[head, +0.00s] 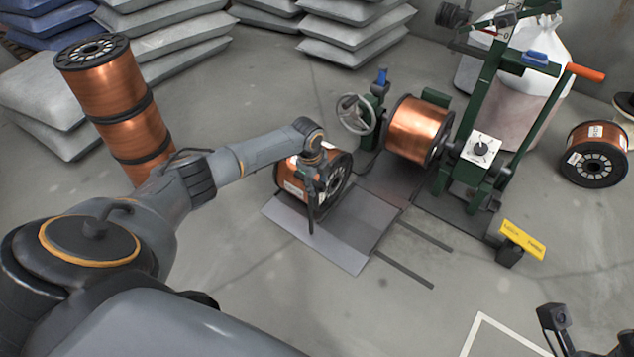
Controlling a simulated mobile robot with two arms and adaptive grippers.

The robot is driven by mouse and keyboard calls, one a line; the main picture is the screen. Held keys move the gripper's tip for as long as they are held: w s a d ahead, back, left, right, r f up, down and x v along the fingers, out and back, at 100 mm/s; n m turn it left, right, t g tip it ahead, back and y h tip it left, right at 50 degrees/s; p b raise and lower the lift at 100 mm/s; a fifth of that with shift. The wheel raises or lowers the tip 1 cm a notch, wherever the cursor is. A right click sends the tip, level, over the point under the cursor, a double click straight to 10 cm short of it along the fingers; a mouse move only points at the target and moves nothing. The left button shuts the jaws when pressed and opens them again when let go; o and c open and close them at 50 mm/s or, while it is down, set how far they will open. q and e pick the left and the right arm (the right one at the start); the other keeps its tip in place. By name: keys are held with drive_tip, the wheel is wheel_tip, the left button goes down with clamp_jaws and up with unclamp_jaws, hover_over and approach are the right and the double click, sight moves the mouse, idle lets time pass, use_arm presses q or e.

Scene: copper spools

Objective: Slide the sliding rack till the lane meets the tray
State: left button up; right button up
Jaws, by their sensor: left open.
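A flat grey plate (345,243) lies low over the floor at the centre, beside two dark parallel rails (404,270); it looks like the sliding rack. A copper spool (291,179) lies on its side at the plate's back edge. I cannot tell the lane and the tray apart with certainty among the plates here. My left gripper (313,208) points down in front of the spool, open, over the plate; I cannot tell if it touches either. It hides part of the spool. My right gripper (585,335) shows only partly at the bottom right corner, over the floor, away from the plate.
A green machine (492,95) with a handwheel (356,114) holds another copper spool (417,129) behind the plate. A yellow sign (522,240) stands right of the rails. Stacked spools (125,105) stand left; a loose spool (595,153) lies right. Front floor is clear.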

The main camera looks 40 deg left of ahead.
use_arm(q)
drive_tip(key=shift+r, duration=0.1)
wheel_tip(320, 180, up, 12)
drive_tip(key=s, duration=0.2)
drive_tip(key=shift+s+f, duration=0.15)
drive_tip(key=shift+f, duration=0.05)
idle(0.4)
